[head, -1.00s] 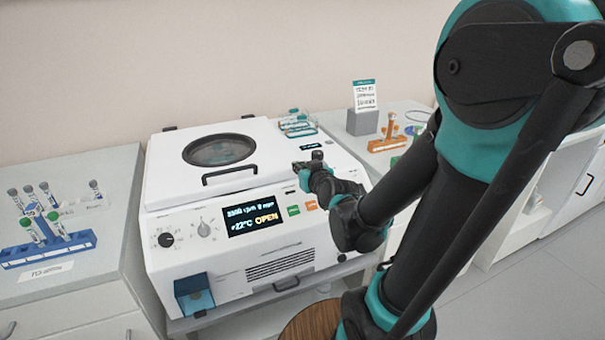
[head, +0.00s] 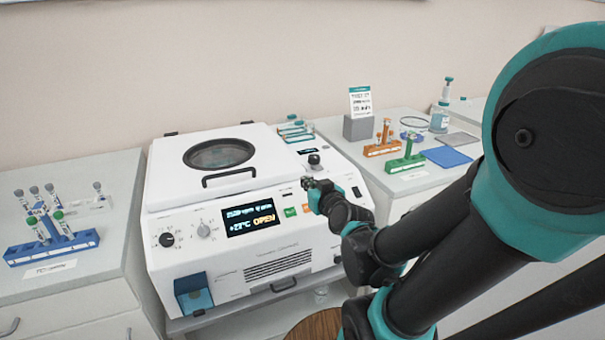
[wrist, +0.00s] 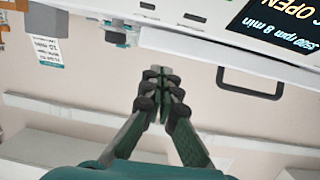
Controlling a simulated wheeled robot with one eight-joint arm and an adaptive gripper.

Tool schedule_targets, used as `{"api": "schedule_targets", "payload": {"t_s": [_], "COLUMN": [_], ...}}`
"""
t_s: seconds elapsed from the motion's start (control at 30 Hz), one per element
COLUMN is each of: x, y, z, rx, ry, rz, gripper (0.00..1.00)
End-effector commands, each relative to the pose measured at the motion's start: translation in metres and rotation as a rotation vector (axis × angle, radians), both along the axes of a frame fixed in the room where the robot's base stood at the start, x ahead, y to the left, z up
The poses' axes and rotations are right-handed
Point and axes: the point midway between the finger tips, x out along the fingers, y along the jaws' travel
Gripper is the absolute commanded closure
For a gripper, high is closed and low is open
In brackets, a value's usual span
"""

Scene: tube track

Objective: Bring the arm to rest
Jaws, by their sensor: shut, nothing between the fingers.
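My gripper (head: 309,184) is shut and empty. In the head view it is in front of the right part of the white centrifuge (head: 290,258), near its front panel buttons. I cannot tell from these views how far the fingertips are from the panel.
A blue tube rack (head: 50,247) stands on the left bench. Floor shows at the lower right.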

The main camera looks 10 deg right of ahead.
Motion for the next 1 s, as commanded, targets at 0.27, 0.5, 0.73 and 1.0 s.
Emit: {"api": "schedule_targets", "payload": {"t_s": [0.27, 0.5, 0.73, 1.0], "x": [-0.016, -0.067, -0.123, -0.138], "y": [0.0, -0.029, -0.072, -0.083], "z": [-0.032, -0.115, -0.152, -0.157], "rx": [-0.018, -0.071, -0.106, -0.114], "ry": [0.142, 0.605, 0.929, 1.002], "rz": [0.03, -0.022, -0.184, -0.234], "gripper": [1.0, 1.0, 1.0, 1.0]}}
